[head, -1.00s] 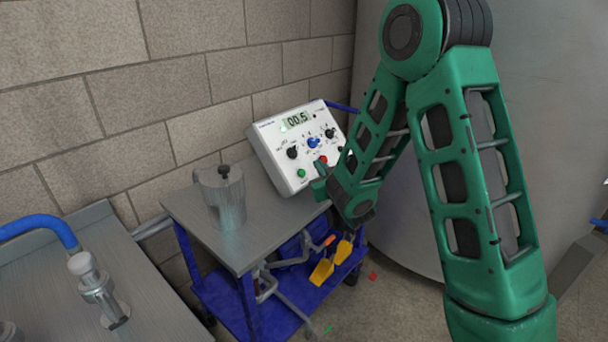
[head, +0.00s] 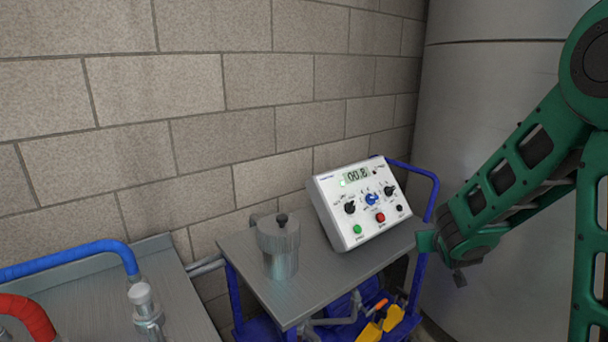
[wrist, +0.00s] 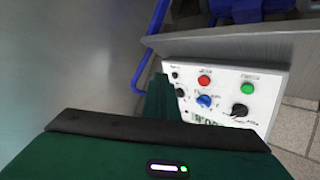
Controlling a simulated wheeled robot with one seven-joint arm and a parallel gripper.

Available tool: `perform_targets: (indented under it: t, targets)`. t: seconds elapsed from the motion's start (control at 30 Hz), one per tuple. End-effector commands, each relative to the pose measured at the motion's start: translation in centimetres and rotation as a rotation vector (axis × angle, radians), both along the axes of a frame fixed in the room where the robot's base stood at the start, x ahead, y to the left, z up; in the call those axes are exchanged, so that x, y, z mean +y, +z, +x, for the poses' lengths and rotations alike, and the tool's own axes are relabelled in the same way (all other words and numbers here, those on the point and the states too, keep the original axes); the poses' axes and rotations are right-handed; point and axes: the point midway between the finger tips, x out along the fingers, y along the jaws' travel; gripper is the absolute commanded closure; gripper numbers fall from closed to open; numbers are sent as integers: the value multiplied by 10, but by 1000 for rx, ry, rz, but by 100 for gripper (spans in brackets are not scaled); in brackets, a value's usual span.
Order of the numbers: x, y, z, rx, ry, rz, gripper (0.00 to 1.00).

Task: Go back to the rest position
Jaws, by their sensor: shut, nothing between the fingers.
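My gripper (head: 427,241) is at the right of the head view, just beyond the right end of the cart and beside the lower right corner of the white control box (head: 365,205). It is shut with nothing held. In the wrist view, the green gripper finger (wrist: 158,102) points toward the control box (wrist: 262,78), whose knobs, red and green buttons and lit display show. In the head view the display reads about 00.8.
The control box and a lidded metal canister (head: 279,248) stand on a grey-topped blue cart (head: 300,298). A steel bench (head: 95,290) with hoses is at left. A brick wall (head: 200,100) is behind, and a large tank (head: 480,120) is at right.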

Motion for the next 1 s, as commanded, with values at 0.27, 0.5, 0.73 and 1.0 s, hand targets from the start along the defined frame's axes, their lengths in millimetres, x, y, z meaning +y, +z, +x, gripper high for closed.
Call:
perform_targets:
  t: [0.27,0.5,0.73,1.0]
  targets:
    - [-72,6,-111,295,-234,114,100]
    - [-86,8,-227,555,-370,272,100]
    - [-64,16,-337,787,-426,449,100]
    - [-36,26,-406,942,-426,570,100]
